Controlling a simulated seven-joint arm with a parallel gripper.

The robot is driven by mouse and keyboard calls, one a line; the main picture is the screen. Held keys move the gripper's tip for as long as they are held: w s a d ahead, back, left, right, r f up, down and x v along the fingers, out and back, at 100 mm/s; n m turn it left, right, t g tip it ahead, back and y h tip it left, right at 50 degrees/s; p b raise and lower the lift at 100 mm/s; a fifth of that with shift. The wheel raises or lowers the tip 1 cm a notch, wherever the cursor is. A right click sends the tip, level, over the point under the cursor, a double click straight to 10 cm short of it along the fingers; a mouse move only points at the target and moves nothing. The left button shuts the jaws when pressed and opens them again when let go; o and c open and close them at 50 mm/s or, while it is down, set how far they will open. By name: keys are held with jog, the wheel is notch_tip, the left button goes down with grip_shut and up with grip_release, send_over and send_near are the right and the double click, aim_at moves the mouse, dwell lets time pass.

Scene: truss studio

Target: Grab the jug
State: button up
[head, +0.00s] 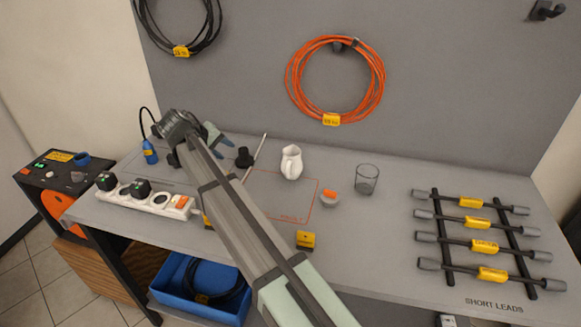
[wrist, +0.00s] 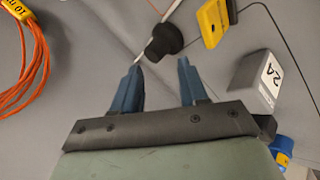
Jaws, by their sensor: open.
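The white jug (head: 291,162) stands upright on the grey bench in the head view, near the back panel and beside an orange-outlined area. It is not in the wrist view. My gripper (head: 212,138) is left of the jug, above the back left of the bench, apart from it. In the wrist view, my gripper's (wrist: 160,72) two blue fingers are spread with nothing between them.
A black knob-like object (head: 244,158) with a pale rod lies between my gripper and the jug. A clear glass (head: 367,179) and a small grey tub (head: 330,199) with an orange top stand right of the jug. A power strip (head: 146,198) lies left.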

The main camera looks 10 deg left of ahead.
jog(key=w+d+r+m+g, duration=0.15)
jog(key=d+m+g, duration=0.25)
jog(key=d, duration=0.6)
notch_tip(320, 180, up, 3)
jog(key=m+g+y, duration=0.3)
jog(key=m+g, duration=0.1)
jog(key=m, duration=0.1)
send_over(289, 165)
jog(key=shift+a+r, duration=0.15)
jog(key=shift+a, duration=0.05)
jog(key=shift+d, duration=0.15)
jog(key=shift+f, duration=0.45)
notch_tip(289, 165, down, 8)
jog(key=shift+r, duration=0.2)
jog(key=shift+s+f, duration=0.15)
jog(key=shift+f, duration=2.45)
grip_shut()
